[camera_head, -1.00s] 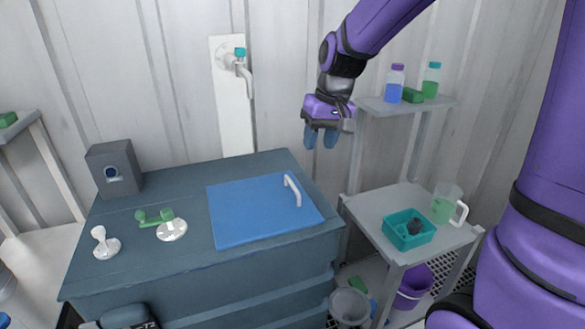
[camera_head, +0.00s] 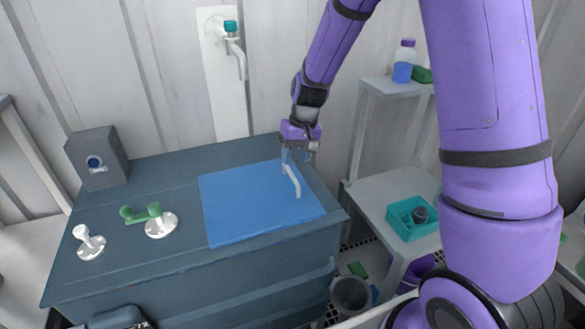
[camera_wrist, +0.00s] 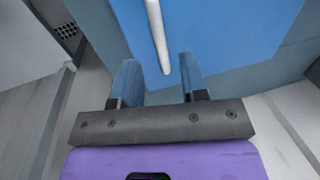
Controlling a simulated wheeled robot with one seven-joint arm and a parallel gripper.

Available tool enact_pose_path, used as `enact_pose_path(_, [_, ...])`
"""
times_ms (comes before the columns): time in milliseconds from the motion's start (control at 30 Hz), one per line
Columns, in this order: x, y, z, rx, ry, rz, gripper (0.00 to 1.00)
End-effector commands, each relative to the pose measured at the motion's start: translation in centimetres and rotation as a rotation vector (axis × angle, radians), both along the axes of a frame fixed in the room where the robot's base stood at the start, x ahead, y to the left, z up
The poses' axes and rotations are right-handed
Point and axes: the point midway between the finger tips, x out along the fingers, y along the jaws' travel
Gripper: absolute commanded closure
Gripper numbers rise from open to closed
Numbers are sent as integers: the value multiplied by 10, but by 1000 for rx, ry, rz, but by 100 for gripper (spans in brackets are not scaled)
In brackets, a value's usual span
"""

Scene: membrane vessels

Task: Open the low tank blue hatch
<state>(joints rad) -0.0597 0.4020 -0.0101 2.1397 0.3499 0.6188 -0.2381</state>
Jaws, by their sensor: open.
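The blue hatch (camera_head: 240,208) lies flat and closed on top of the dark blue-grey low tank (camera_head: 130,260). Its white bar handle (camera_head: 292,180) stands near the hatch's right edge. My gripper (camera_head: 297,158) is open just above the far end of the handle. In the wrist view, my gripper (camera_wrist: 158,78) has its two blue fingertips apart. The white handle (camera_wrist: 158,35) runs toward the gap between them, over the blue hatch (camera_wrist: 220,30). I cannot tell whether a finger touches the handle.
A green valve lever (camera_head: 142,213), a white knob (camera_head: 87,240) and a grey box (camera_head: 97,158) stand on the tank's left part. A wall tap (camera_head: 235,50) is behind. A shelf with a teal bin (camera_head: 408,232) stands right. A grey bucket (camera_head: 350,295) is on the floor.

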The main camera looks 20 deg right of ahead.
Motion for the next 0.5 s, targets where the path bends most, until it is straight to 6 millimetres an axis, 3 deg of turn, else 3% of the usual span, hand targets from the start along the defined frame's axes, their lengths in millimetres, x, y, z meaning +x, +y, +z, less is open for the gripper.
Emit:
enact_pose_path(200, [-1, 6, -29, 0, 2, 0, 60])
enact_pose_path(500, [0, 8, -40, 0, 0, -1, 60])
